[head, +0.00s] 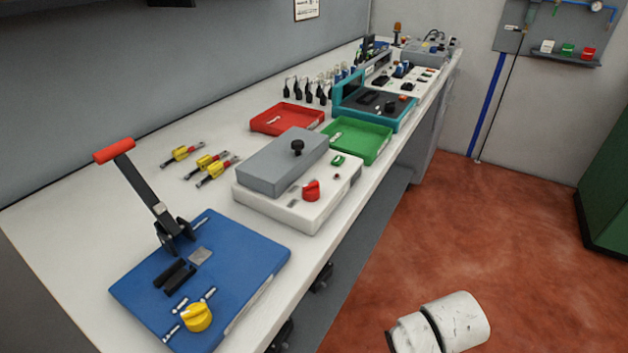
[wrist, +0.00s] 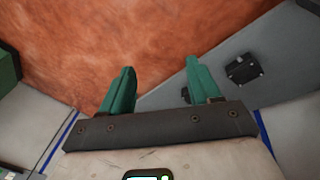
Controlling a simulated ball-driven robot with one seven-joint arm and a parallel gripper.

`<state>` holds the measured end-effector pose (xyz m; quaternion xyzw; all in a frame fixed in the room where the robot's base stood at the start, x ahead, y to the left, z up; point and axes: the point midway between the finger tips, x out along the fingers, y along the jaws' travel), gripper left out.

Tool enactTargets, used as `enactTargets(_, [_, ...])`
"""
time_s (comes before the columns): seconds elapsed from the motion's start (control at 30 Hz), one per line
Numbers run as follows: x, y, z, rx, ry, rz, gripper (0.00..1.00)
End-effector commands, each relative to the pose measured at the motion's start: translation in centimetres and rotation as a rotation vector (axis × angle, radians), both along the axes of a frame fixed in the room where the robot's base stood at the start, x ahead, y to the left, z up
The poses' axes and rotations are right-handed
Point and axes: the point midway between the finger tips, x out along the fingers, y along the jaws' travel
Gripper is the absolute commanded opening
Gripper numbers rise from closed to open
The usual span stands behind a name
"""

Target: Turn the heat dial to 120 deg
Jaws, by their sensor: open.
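A red dial (head: 311,190) sits on the front of a white unit (head: 300,213) with a grey lid (head: 284,158) and a black knob (head: 297,147) on top. It looks like the heat dial, but its scale and setting are too small to read. A small green switch (head: 338,160) is on the same unit. My gripper (wrist: 160,68) shows in the wrist view with its two green fingers apart and nothing between them. It points over the red floor and a grey surface, away from the dial. The head view does not show the fingers.
A blue press (head: 245,248) with a red-handled lever (head: 114,150) and yellow knob (head: 197,317) stands nearest on the white bench (head: 60,215). Red (head: 287,119) and green (head: 375,145) trays and a teal device (head: 385,108) stand beyond the white unit. The red floor (head: 470,220) beside the bench is clear.

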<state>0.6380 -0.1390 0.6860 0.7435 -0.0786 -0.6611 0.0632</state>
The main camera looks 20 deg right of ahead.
Motion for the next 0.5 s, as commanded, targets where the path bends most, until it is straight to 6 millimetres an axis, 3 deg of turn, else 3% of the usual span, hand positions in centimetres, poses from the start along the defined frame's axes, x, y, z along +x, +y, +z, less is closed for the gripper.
enactTargets(0.27, [5.9,-1.5,5.2,-0.052,-0.010,-0.007,0.62])
enactTargets(0.5, [13.5,-1.5,12.9,-0.066,0.003,-0.011,0.62])
